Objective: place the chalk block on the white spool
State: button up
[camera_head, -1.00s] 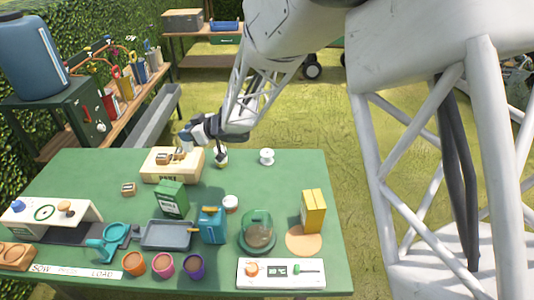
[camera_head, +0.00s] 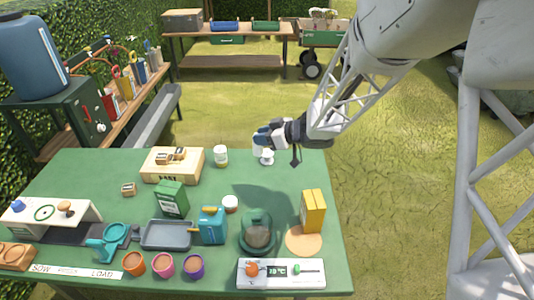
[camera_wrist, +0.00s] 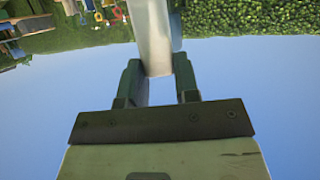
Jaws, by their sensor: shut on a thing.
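My gripper (camera_head: 265,139) is over the back right of the green table, at the white spool (camera_head: 267,158). In the wrist view, my gripper (camera_wrist: 160,82) is shut on a long pale white block, which I take to be the chalk block (camera_wrist: 153,35). In the head view the chalk block (camera_head: 257,149) is small and partly hidden by the gripper. It looks close to the spool's top left. I cannot tell whether it touches the spool. The spool stands upright on the table.
A white jar (camera_head: 220,156) stands left of the spool, and a wooden box (camera_head: 172,167) is further left. The table between the spool and the dome is clear.

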jog(key=s+d, duration=0.2)
jog(key=d, duration=0.4)
notch_tip(320, 180, down, 5)
jog(key=shift+f, duration=0.1)
jog(key=w+a+f, duration=0.1)
jog(key=w+a, duration=0.2)
jog(key=w, duration=1.2)
jog(key=shift+w+a+f, duration=0.15)
jog(key=shift+w+f, duration=0.1)
jog(key=shift+w, duration=0.05)
jog(key=shift+f, duration=0.1)
jog(key=shift+f, duration=1.65)
jog(key=shift+f, duration=0.15)
